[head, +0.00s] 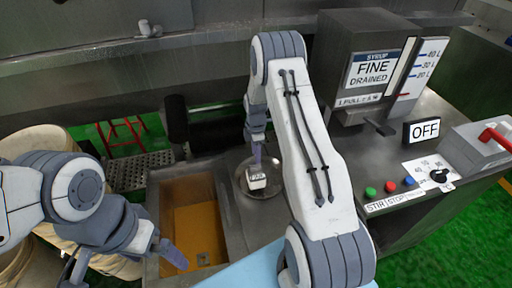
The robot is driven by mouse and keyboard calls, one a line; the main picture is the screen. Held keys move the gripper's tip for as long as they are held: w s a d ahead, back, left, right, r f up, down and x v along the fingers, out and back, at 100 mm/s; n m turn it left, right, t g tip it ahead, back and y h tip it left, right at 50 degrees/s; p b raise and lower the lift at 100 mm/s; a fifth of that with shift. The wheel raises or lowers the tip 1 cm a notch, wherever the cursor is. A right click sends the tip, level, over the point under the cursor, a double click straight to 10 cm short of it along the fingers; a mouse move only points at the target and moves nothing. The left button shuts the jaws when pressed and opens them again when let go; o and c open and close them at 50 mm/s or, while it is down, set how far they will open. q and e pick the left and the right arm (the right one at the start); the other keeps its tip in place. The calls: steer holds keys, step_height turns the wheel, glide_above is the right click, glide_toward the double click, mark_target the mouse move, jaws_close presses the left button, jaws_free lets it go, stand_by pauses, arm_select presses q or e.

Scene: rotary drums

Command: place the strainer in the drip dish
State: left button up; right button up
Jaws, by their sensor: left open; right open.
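A round grey metal dish (242,187) sits on the counter in the middle of the head view, right of a sunken basin. A small white piece with dark lettering (257,181) shows at the dish; the lettering is too small to read. I cannot make out a strainer for certain. My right gripper (257,152) is open, pointing down at the far side of the dish; whether it touches anything is unclear. My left gripper (172,255) is open over the near left edge of the basin, apart from the dish, with nothing seen in it.
The basin (158,205) has an orange-brown floor. Pale drums (35,143) stand at the left. My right arm crosses the middle.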

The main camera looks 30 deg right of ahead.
steer(key=s+a+r+m+b, duration=0.1)
steer(key=s+a+r+m, duration=0.15)
steer(key=a+r, duration=1.1)
steer(key=s+a+r, duration=0.6)
steer(key=s+a, duration=0.2)
steer(key=a, duration=0.1)
steer(key=s+a+r+m, duration=0.2)
steer(key=s, duration=0.8)
steer(key=s+a+r+m+y, duration=0.1)
steer(key=s+a+r+m, duration=0.1)
steer(key=s, duration=0.9)
steer(key=shift+s+a+m, duration=0.2)
steer(key=shift+a+m, duration=0.45)
